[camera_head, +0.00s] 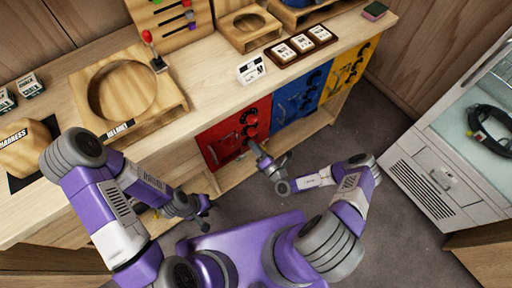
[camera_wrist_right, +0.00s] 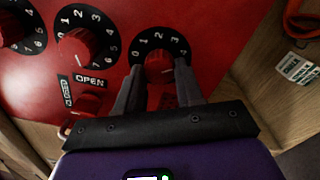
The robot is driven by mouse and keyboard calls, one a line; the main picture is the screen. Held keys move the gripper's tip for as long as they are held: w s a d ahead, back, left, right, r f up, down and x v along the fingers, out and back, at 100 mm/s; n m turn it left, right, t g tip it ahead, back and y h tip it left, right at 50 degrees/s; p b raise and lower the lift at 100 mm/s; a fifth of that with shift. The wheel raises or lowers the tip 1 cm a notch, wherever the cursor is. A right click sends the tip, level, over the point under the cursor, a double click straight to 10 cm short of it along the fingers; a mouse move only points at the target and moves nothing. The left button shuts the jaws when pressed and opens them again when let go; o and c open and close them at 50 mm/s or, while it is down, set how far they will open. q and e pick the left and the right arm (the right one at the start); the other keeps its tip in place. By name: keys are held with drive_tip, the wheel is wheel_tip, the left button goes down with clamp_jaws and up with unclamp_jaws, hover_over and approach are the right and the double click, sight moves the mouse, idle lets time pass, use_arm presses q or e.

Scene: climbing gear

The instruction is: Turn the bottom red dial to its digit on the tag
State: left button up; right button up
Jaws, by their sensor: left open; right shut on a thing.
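The red panel (camera_head: 228,130) on the bench front carries a column of dark dials with red knobs. The bottom red dial (camera_wrist_right: 158,60) shows digits 0 to 4 around its upper rim in the right wrist view; its lower part is hidden. My right gripper (camera_wrist_right: 160,88) is shut on its knob, one finger on each side. In the head view this gripper (camera_head: 256,148) is at the lower right of the red panel. A white tag (camera_head: 250,69) stands on the bench top; its print is too small to read. My left gripper (camera_head: 199,208) is open and empty, away from the panel.
Two more dials, one of them the middle dial (camera_wrist_right: 82,42), and a red latch knob (camera_wrist_right: 95,103) marked OPEN sit beside my right gripper. Blue (camera_head: 299,97) and yellow (camera_head: 350,72) panels adjoin the red one. Three framed cards (camera_head: 302,43) lie on the bench.

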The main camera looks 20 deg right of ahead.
drive_tip(key=o, duration=1)
drive_tip(key=shift+o, duration=0.2)
drive_tip(key=p+v, duration=0.1)
drive_tip(key=v, duration=0.6)
drive_tip(key=shift+s+p, duration=0.3)
drive_tip(key=shift+p, duration=0.05)
